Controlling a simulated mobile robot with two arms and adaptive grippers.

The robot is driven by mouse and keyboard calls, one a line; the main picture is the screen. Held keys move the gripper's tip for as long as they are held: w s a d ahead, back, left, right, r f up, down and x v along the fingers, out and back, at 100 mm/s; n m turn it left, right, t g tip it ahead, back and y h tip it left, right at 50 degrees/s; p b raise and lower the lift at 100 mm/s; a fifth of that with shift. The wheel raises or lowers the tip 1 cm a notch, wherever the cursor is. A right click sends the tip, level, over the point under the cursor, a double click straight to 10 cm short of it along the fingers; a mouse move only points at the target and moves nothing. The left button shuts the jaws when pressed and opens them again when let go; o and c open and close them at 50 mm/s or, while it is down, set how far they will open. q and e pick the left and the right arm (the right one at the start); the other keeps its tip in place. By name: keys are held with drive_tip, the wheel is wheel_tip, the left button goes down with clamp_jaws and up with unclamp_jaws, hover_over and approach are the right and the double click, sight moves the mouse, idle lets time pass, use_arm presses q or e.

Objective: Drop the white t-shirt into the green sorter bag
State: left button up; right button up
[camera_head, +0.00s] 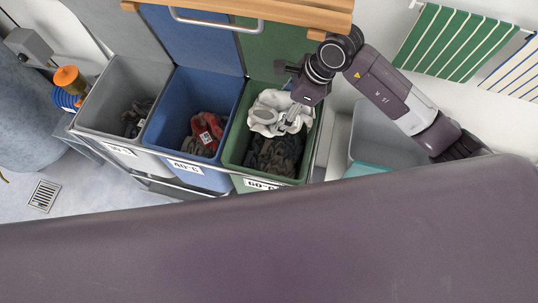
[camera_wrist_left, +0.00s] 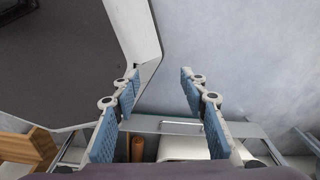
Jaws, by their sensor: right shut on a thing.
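The white t-shirt (camera_head: 268,110) is a crumpled bundle at the mouth of the green sorter bag (camera_head: 312,150), toward its back. My right gripper (camera_head: 291,120) reaches down from the upper right and is shut on the t-shirt. Dark clothes (camera_head: 272,155) lie in the green bag, in front of and below the shirt. I cannot tell whether the shirt touches them. My left gripper (camera_wrist_left: 160,92) shows in the left wrist view, open and empty, its two blue-padded fingers apart; the head view does not show it.
Left of the green bag stand a blue bag (camera_head: 168,120) with red cloth and a grey bag (camera_head: 95,100) with dark cloth. A wooden bar (camera_head: 270,12) runs behind. A grey tub (camera_head: 385,140) stands right; striped towels (camera_head: 455,45) hang behind it.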

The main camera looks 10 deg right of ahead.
drive_tip(key=shift+f, duration=0.8)
drive_tip(key=o, duration=1.7)
use_arm(q)
drive_tip(key=shift+w+d+f, duration=0.1)
drive_tip(key=shift+w+f, duration=0.35)
drive_tip(key=shift+w, duration=0.1)
use_arm(e)
drive_tip(key=v, duration=1.2)
drive_tip(key=shift+a, duration=0.1)
use_arm(q)
drive_tip(key=shift+s, duration=0.15)
